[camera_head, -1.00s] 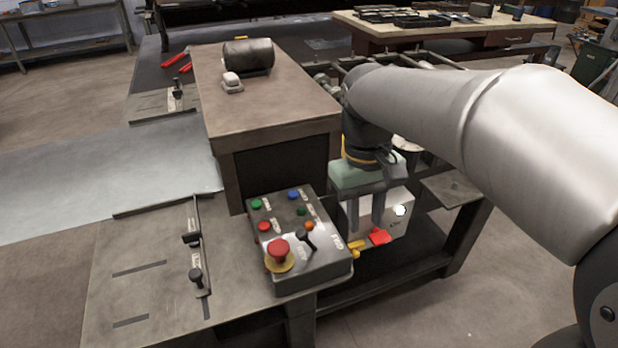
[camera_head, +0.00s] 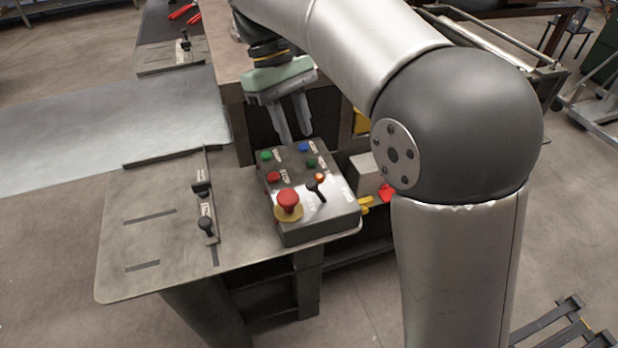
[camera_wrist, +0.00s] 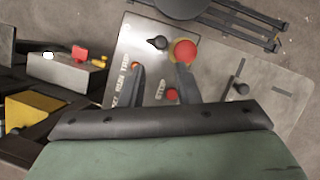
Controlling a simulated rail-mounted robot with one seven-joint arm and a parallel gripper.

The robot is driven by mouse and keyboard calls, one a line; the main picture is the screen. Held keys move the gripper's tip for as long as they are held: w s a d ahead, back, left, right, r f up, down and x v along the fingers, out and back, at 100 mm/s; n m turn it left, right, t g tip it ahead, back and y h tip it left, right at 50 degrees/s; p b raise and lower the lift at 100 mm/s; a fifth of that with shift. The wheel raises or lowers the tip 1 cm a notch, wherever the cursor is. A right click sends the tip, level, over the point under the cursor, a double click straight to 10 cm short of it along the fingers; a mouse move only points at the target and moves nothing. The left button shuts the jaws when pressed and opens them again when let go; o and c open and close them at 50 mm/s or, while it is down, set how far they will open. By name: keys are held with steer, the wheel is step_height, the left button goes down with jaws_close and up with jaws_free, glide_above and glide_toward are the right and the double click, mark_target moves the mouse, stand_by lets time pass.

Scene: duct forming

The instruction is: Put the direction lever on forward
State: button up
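The control box (camera_head: 310,230) sits at the right end of the bench. Its short black direction lever (camera_head: 316,190) stands on the top face, right of the red mushroom stop button (camera_head: 288,202) and beside an orange lamp (camera_head: 320,177). I cannot tell which position the lever is in. In the wrist view the lever (camera_wrist: 157,43) shows beyond the fingertips, left of the red stop button (camera_wrist: 184,49). My gripper (camera_head: 295,138) hangs over the far edge of the box, fingers pointing down. The fingers are apart with nothing between them, and do not touch the lever.
Green (camera_head: 266,156), blue (camera_head: 304,147) and red (camera_head: 273,177) buttons crowd the box top. A slotted plate with black-knobbed clamps (camera_head: 205,224) lies left of the box. A light grey box with a red part (camera_head: 385,193) is on the right, below.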

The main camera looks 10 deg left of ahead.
mark_target(311, 181)
steer(key=x, duration=1)
steer(key=shift+f+b, duration=0.1)
steer(key=shift+b, duration=0.3)
jaws_close()
